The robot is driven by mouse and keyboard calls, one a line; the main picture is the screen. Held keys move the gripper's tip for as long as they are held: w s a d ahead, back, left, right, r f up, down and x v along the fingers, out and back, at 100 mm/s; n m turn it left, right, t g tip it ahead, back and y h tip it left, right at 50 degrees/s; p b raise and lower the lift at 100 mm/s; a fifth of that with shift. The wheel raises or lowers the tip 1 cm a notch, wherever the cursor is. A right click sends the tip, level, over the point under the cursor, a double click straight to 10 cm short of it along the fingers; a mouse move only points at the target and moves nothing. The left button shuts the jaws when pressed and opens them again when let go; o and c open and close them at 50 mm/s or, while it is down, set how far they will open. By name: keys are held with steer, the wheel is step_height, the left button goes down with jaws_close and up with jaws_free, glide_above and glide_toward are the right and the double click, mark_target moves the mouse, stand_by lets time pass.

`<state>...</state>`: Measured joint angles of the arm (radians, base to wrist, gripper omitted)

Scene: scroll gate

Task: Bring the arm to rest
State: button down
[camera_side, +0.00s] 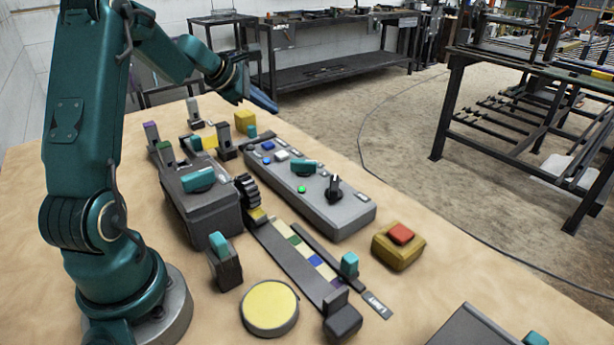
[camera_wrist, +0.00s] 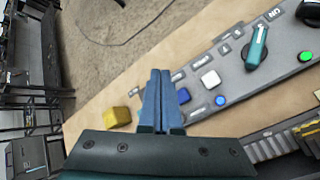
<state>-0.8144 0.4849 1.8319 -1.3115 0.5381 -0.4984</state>
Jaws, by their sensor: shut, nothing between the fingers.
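My gripper (camera_side: 262,101) is raised above the far end of the table in the side view, with its blue fingers pointing to the right. In the wrist view the two fingers (camera_wrist: 160,99) lie together with nothing between them. The gripper is clear of the control panel (camera_side: 325,205); that panel also shows at the right of the wrist view (camera_wrist: 232,72). My arm reaches over the table from its base at the left.
A yellow block (camera_side: 244,121) sits near the far table edge. The panel has buttons and teal and black knobs. A dark machine box (camera_side: 200,205), a strip of coloured tiles (camera_side: 300,257), a red button on a yellow base (camera_side: 398,246) and a round yellow pad (camera_side: 269,306) stand nearer.

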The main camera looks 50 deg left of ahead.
steer(key=w+d+r+m+t+h, duration=0.1)
steer(key=d+r+m, duration=0.25)
steer(key=d, duration=0.35)
steer(key=d+r+m+h, duration=0.1)
steer(key=d+r+m, duration=0.2)
steer(key=d+r, duration=0.3)
steer(key=s+d+r+m+g+h, duration=0.1)
steer(key=s+d+m, duration=0.25)
steer(key=d, duration=0.35)
steer(key=s+d+r+m+h, duration=0.1)
steer(key=s+d+m, duration=0.25)
steer(key=d, duration=0.25)
steer(key=s+d+f+m+g, duration=0.1)
steer(key=s+d+f+m, duration=0.1)
steer(key=s+m, duration=0.25)
steer(key=s+d+f+m+g, duration=0.1)
steer(key=s+d+f+m, duration=0.15)
steer(key=s+m, duration=0.2)
steer(key=s+a+f+m+g+y, duration=0.1)
steer(key=s+a+f+m+y, duration=0.2)
steer(key=s, duration=0.4)
steer(key=shift+a+f+m+g, duration=0.25)
steer(key=shift+f+m+g, duration=0.15)
steer(key=shift+f+m, duration=0.55)
steer(key=shift+r, duration=0.1)
